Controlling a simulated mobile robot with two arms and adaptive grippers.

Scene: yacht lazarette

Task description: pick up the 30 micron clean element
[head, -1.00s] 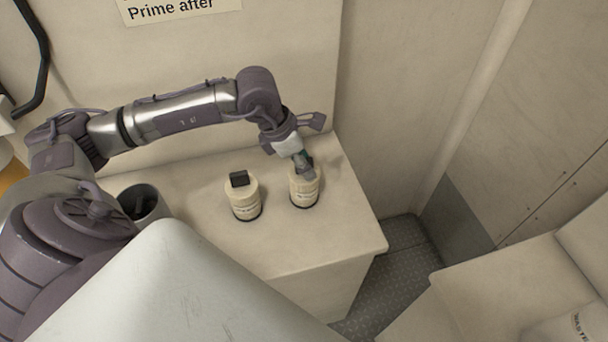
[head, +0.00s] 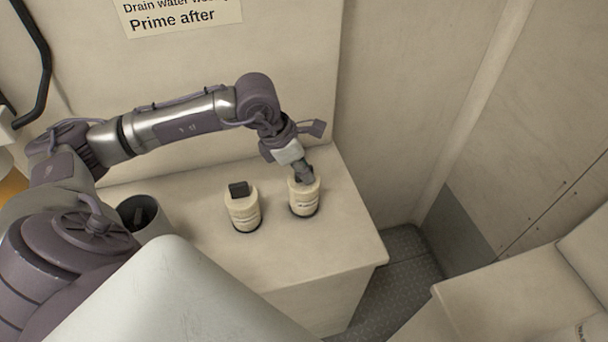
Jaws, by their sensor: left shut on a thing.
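Two cream cylindrical elements with dark bases and small printed labels are on the beige counter (head: 330,240). The left element (head: 243,212) stands upright with a black block-shaped grip on its top. The right element (head: 304,200) is under my left gripper (head: 304,178), which is shut on its top from above. The gripper hides the right element's top. The labels are too small to read, so I cannot tell which one is the 30 micron element. I cannot tell whether the right element is clear of the counter. My right gripper is not in view.
A grey open cylinder (head: 143,218) with something dark inside stands at the counter's left. A sign reading "Prime after" (head: 180,15) is on the back wall. The counter's right edge drops to a dark tread-plate floor (head: 400,270). A beige bench (head: 500,290) is at lower right.

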